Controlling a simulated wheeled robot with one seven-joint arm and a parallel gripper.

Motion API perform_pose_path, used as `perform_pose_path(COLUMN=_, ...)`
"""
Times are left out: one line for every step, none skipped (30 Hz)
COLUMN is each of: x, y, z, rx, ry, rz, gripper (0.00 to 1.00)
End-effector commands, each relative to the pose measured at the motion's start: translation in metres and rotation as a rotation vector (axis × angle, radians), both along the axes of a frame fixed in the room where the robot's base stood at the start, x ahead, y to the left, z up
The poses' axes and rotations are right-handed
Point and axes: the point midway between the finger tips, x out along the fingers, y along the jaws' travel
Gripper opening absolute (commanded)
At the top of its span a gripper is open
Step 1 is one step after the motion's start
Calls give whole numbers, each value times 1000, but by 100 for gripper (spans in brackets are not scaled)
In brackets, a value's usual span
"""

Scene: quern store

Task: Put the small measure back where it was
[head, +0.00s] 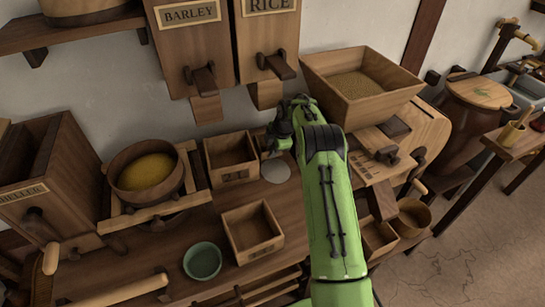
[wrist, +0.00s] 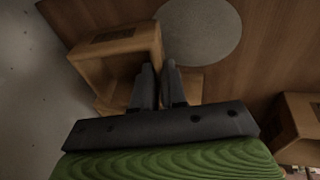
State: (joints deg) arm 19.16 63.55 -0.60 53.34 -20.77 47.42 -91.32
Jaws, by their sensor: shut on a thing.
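My gripper (head: 278,138) is over the back of the bench, between a square labelled wooden box (head: 230,160) and the grain mill. Its fingers (wrist: 160,72) are close together in the wrist view, shut on a small pale wooden piece, which looks like the small measure (wrist: 190,84); the fingers and palm hide most of it. The labelled box (wrist: 115,50) is just left of the fingers in the wrist view. A flat grey disc (head: 275,171) lies bare on the bench right of that box, and shows at the top of the wrist view (wrist: 200,30).
A second square box (head: 252,232) and a green bowl (head: 202,261) stand toward the front of the bench. A round sieve with yellow meal (head: 147,172) is at left. Barley (head: 193,40) and rice (head: 267,35) bins hang above. The mill's hopper (head: 361,82) is close at right.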

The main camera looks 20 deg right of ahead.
Motion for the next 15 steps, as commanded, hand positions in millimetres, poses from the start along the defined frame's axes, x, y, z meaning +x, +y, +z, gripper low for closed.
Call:
perform_pose_path(x=-1, y=1, z=-14, rx=1, ry=3, rz=0, gripper=0)
perform_pose_path(x=0, y=1, z=-21, rx=2, ry=2, rz=1, gripper=0)
perform_pose_path(x=2, y=1, z=-30, rx=2, ry=2, rz=2, gripper=0)
perform_pose_path(x=3, y=1, z=-34, rx=1, ry=1, rz=3, gripper=0)
perform_pose_path(x=4, y=0, z=-37, rx=1, ry=1, rz=1, gripper=0)
perform_pose_path(x=4, y=0, z=-38, rx=1, ry=0, rz=1, gripper=0)
perform_pose_path(x=4, y=0, z=-37, rx=0, ry=0, rz=1, gripper=0)
perform_pose_path(x=4, y=0, z=-36, rx=0, ry=1, rz=1, gripper=0)
perform_pose_path(x=4, y=0, z=-36, rx=0, ry=1, rz=1, gripper=0)
perform_pose_path(x=4, y=0, z=-36, rx=0, ry=1, rz=1, gripper=0)
perform_pose_path(x=4, y=0, z=-36, rx=0, ry=1, rz=1, gripper=0)
perform_pose_path(x=3, y=0, z=-36, rx=1, ry=2, rz=2, gripper=15)
perform_pose_path(x=3, y=0, z=-36, rx=0, ry=2, rz=1, gripper=19)
perform_pose_path(x=3, y=0, z=-36, rx=1, ry=2, rz=2, gripper=24)
perform_pose_path(x=3, y=0, z=-35, rx=1, ry=1, rz=1, gripper=30)
